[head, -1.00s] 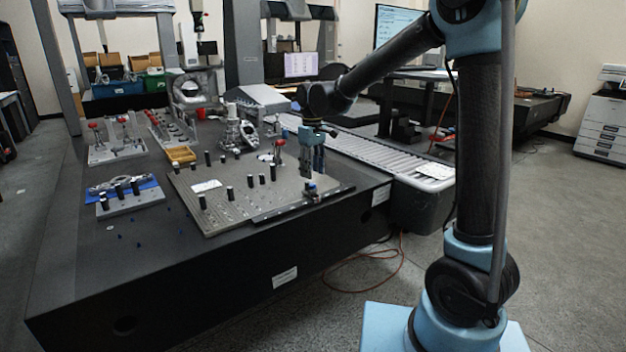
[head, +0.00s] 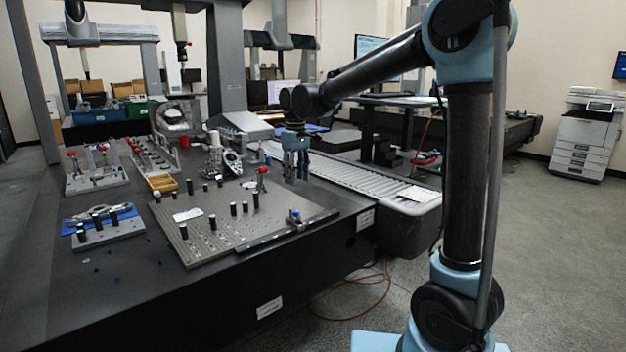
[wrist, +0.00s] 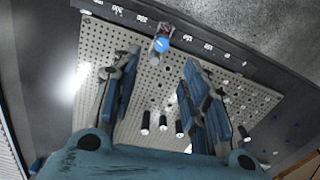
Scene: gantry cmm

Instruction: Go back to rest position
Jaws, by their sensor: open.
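My gripper (head: 296,166) hangs above the right back corner of the perforated fixture plate (head: 192,248), apart from it. Its fingers point down. In the wrist view my gripper (wrist: 158,95) shows two blue fingers spread apart with nothing between them. A small block with a blue round top (head: 294,217) sits at the plate's right front edge, by the dark ruler strip. The blue-topped block also shows in the wrist view (wrist: 161,44), beyond the fingertips. My arm reaches from the right of the head view.
Black pegs (head: 233,209) stand on the plate. A red-topped clamp (head: 262,180) stands close to the left of my gripper. A yellow tray (head: 161,183) and other fixtures lie further left. A roller conveyor (head: 345,182) runs along the right side. There is open air above the plate.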

